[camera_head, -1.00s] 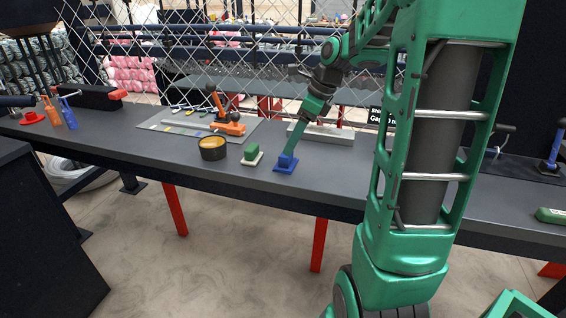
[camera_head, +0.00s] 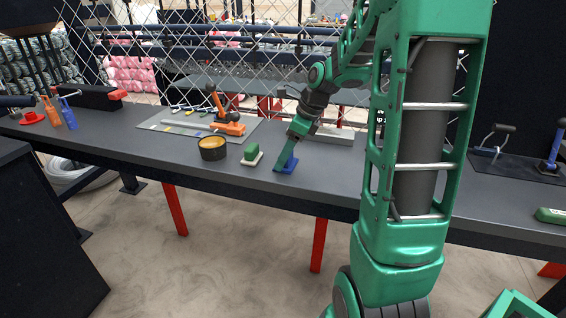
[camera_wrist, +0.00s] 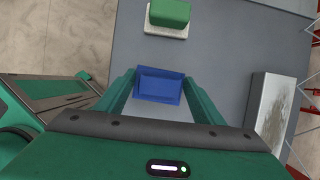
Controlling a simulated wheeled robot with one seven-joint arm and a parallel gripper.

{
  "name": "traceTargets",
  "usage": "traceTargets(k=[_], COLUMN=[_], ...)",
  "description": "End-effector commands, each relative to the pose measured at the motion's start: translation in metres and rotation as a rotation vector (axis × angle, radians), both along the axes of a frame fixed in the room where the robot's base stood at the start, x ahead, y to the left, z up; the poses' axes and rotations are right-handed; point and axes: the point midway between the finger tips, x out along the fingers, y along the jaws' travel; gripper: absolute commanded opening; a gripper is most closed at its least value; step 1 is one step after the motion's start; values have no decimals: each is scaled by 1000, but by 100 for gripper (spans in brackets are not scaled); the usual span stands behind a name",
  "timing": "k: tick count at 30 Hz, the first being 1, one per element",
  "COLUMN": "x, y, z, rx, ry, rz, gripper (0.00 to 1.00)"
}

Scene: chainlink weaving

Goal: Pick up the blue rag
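The blue rag (camera_head: 291,165) lies on the dark grey workbench (camera_head: 330,185), partly hidden by my gripper in the head view. In the wrist view, the blue rag (camera_wrist: 160,86) has a raised middle part and sits between my two green fingers. My gripper (camera_head: 284,163) is low over the bench at the rag. In the wrist view, my gripper (camera_wrist: 158,82) is open, with one finger on each side of the rag. I cannot tell whether the fingers touch it.
A green block on a pale base (camera_head: 251,155) stands just left of the rag. A round black tin (camera_head: 212,148) stands farther left. A grey metal bar (camera_head: 328,134) lies behind, near the chainlink fence. The bench's front edge is near.

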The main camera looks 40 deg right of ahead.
Motion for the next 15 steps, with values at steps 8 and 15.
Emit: traceTargets(k=[8, 15], x=[0, 1], y=[0, 0], z=[0, 11], rx=[0, -1], ry=[0, -2], rz=[0, 1], gripper=[40, 40])
